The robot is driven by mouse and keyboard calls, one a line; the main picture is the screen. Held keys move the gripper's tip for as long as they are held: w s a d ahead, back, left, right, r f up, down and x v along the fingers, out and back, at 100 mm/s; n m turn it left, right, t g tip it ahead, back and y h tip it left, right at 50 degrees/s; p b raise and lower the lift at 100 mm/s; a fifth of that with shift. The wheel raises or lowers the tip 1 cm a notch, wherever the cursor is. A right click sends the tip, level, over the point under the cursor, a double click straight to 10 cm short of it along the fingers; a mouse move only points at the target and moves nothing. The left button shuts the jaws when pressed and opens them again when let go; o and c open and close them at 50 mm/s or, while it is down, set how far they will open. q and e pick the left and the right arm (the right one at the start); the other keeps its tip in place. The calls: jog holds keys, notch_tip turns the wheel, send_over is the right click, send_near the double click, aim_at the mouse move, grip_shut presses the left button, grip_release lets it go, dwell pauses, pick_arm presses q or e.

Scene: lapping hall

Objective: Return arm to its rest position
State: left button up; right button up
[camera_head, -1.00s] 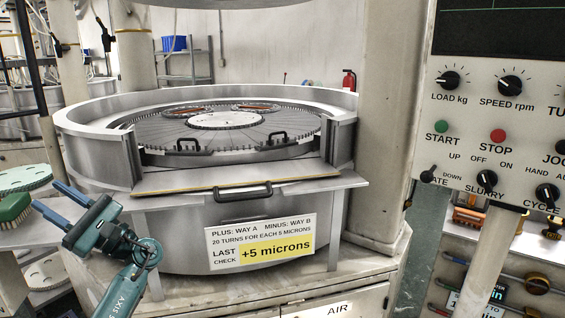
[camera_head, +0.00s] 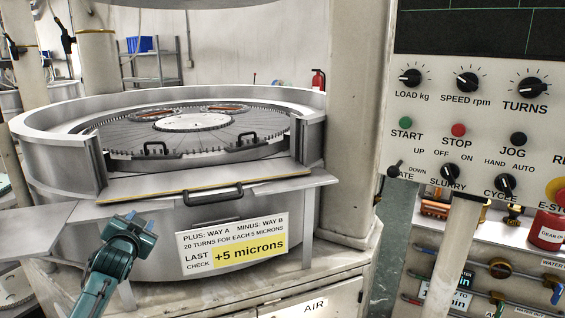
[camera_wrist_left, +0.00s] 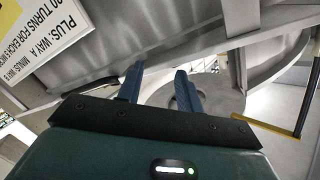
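My left arm comes in at the lower left of the head view, its teal wrist and gripper (camera_head: 128,230) in front of the lapping machine's metal side. My right arm and right gripper are in neither view.
The round lapping machine (camera_head: 60,135) fills the left and middle, with a front handle (camera_head: 213,195) and a "+5 microns" sign (camera_head: 232,243). A control panel (camera_head: 480,110) with an emergency stop (camera_head: 548,228) stands right. A metal side shelf (camera_head: 35,228) lies left of my arm.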

pick_arm(q)
jog(key=shift+w+d+r+n+t+h, duration=0.2)
jog(key=shift+d+r+n+t+h, duration=0.15)
jog(key=shift+d+n+h, duration=0.4)
jog(key=s+d+f+g+h, duration=0.1)
jog(key=s+d+f+h, duration=0.1)
jog(key=s+d+f, duration=0.6)
jog(key=s+d+f+g+h, duration=0.1)
jog(key=s+d+f+g, duration=0.15)
jog(key=s+f, duration=0.55)
jog(key=s+d+f+g+h, duration=0.1)
jog(key=s+d+f, duration=0.2)
jog(key=s, duration=0.5)
jog(key=s+d+f+g, duration=0.1)
jog(key=s+d+f, duration=0.2)
jog(key=s, duration=0.4)
jog(key=s+d+f+h, duration=0.1)
jog(key=s+d+f, duration=0.3)
jog(key=s, duration=0.4)
jog(key=shift+s+d+g+h, duration=0.3)
jog(key=shift+d+g+h, duration=0.1)
jog(key=shift+d, duration=0.35)
